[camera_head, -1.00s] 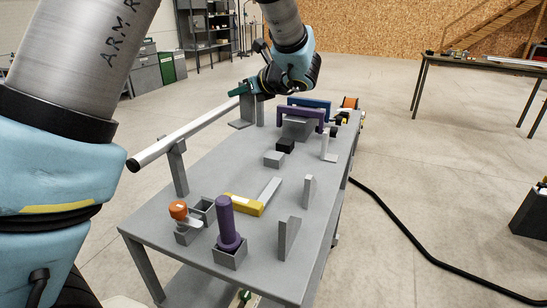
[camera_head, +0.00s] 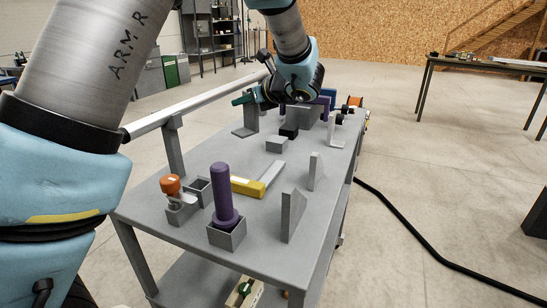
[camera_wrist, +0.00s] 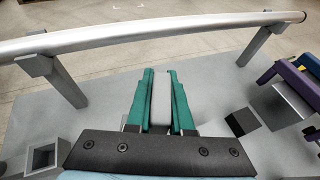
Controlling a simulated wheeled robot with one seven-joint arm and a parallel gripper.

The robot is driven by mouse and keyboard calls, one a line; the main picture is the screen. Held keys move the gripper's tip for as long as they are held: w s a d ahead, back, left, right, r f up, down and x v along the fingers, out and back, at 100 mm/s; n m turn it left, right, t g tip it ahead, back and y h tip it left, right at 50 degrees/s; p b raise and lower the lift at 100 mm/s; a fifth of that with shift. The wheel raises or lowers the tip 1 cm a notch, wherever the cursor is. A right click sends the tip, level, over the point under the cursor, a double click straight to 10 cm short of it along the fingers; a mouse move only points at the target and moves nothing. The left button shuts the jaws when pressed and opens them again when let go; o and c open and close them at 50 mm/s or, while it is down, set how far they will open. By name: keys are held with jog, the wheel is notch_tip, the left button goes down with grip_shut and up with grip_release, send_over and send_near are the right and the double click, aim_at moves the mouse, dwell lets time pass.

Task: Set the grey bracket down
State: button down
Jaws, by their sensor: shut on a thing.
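My gripper (camera_head: 243,98) is near the far left part of the grey table, low above its top, beside the rail. In the wrist view its green fingers (camera_wrist: 158,103) are shut on the grey bracket (camera_wrist: 161,88), whose narrow upright part shows between them. In the head view the bracket (camera_head: 250,118) appears under the fingers as an upright piece with a flat foot at the bottom. Its foot is at or close to the table top; I cannot tell whether it touches.
A long silver rail (camera_head: 205,97) on posts runs along the table's left side. A grey block (camera_head: 277,145), black block (camera_head: 289,131) and purple handle (camera_head: 325,101) stand nearby. A yellow-and-grey piece (camera_head: 250,187), purple peg (camera_head: 222,195) and orange-topped piece (camera_head: 170,185) are nearer.

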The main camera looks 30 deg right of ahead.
notch_tip(320, 180, down, 10)
jog(key=shift+f+p, duration=0.15)
jog(key=shift+p, duration=0.6)
jog(key=shift+f, duration=0.2)
jog(key=c, duration=0.8)
grip_release()
jog(key=shift+r, duration=0.2)
jog(key=b+v, duration=0.2)
jog(key=v, duration=1)
jog(key=shift+f, duration=0.1)
